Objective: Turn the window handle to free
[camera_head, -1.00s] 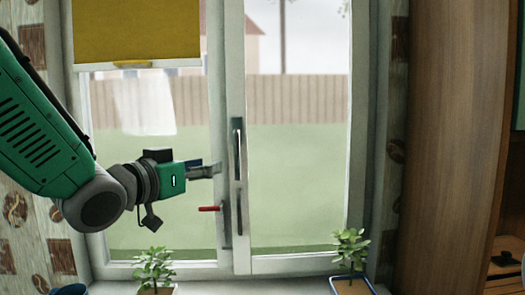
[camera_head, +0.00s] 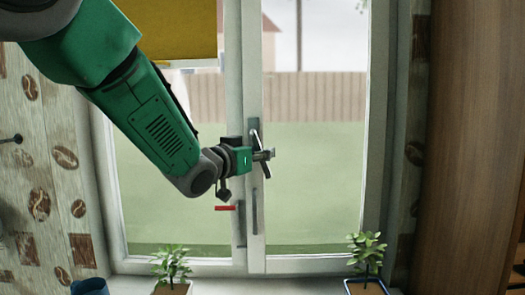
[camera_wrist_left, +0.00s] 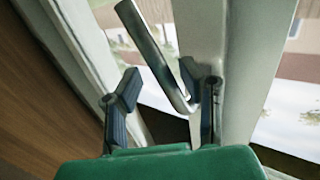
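The grey metal window handle (camera_head: 255,131) is on the middle frame of the window, partly hidden by my gripper in the head view. Its lower part looks slightly tilted to the right. In the left wrist view the handle bar (camera_wrist_left: 152,52) runs slantwise between the fingers, its near end close to the right finger. My left gripper (camera_head: 266,155) is at the handle. In the left wrist view its fingers (camera_wrist_left: 166,88) are apart, with a gap between the left finger and the bar. Contact with the right finger cannot be told. My right gripper is not in view.
Potted plants (camera_head: 171,263) and (camera_head: 366,250) stand at the sill. A yellow blind (camera_head: 170,28) hangs at the upper left. A wooden cabinet side (camera_head: 467,150) stands at right.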

